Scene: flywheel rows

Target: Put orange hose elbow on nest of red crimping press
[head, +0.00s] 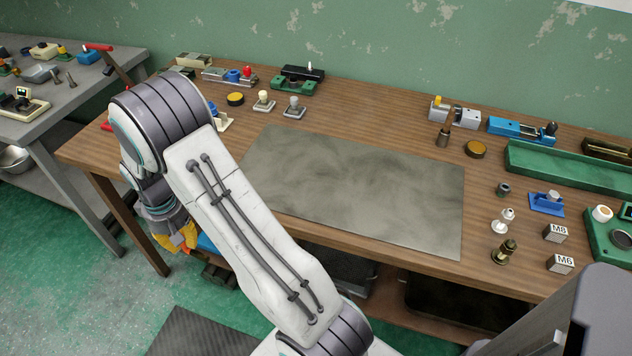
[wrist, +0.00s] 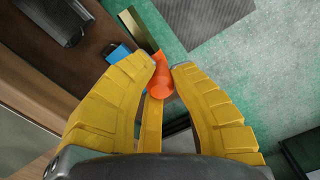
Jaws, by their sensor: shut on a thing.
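My gripper (wrist: 164,66) has yellow fingers closed on the orange hose elbow (wrist: 161,82) in the wrist view. The elbow sits between the two fingertips, with part of it below them. A red part (head: 107,125) shows at the bench's left end, mostly hidden behind my arm. I cannot tell whether it is the red crimping press, and no nest shows.
The wooden bench has a bare grey mat (head: 355,190) in its middle. Small fixtures stand along its back and right, with a green tray (head: 570,170) at right. A grey bench (head: 60,95) with tools stands at far left. The floor (head: 75,270) is green.

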